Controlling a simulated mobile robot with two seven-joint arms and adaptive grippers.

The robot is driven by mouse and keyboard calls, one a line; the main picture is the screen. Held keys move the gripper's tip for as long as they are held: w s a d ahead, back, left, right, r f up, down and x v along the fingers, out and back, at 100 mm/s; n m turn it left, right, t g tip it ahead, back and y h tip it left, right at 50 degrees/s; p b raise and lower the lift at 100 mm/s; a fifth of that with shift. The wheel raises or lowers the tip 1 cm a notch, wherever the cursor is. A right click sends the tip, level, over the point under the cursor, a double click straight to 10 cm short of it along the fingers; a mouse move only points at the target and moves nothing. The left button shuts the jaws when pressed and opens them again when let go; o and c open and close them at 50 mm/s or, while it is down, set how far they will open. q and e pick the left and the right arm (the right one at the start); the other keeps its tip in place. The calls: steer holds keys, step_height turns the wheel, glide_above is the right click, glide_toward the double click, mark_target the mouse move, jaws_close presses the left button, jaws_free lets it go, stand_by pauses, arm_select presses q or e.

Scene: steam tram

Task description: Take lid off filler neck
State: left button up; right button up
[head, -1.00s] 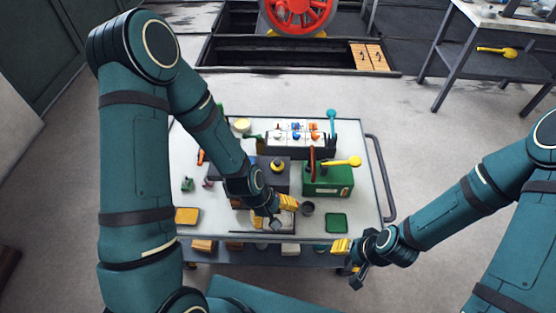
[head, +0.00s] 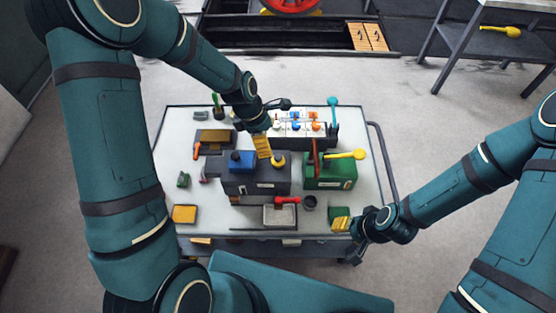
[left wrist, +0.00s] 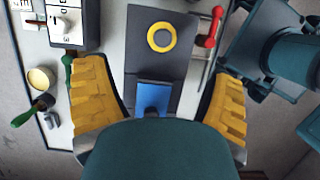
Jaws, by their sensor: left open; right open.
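A dark grey box-shaped body (head: 255,183) stands mid-cart with a blue block (head: 241,160) on top. Beside the block is a round yellow piece (head: 277,160). In the left wrist view it is a yellow ring (left wrist: 150,37) around a grey centre; I cannot tell the lid from the neck. My left gripper (head: 272,124) is open above the body's far side. In its wrist view the yellow-padded fingers (left wrist: 160,100) stand wide apart with the blue block (left wrist: 153,97) between them, lower down. My right gripper (head: 350,238) is open at the cart's front right corner.
A green box (head: 330,172) with a yellow lever stands right of the body. Behind is a panel of coloured knobs (head: 294,126). A red-handled tool (head: 287,200) lies by a pale tray (head: 280,216) in front. A dark cup (head: 310,202) stands nearby.

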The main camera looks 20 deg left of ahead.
arm_select(q)
glide_above(278, 159)
steer(key=a, duration=0.2)
steer(key=f, duration=0.4)
steer(key=shift+s+b, duration=0.2)
steer(key=shift+b, duration=0.1)
steer(key=b+x, duration=0.1)
steer(key=x, duration=0.4)
steer(key=shift+s+d+f, duration=0.1)
steer(key=shift+d+f, duration=0.05)
steer(key=c, duration=1.2)
steer(key=shift+o, duration=0.2)
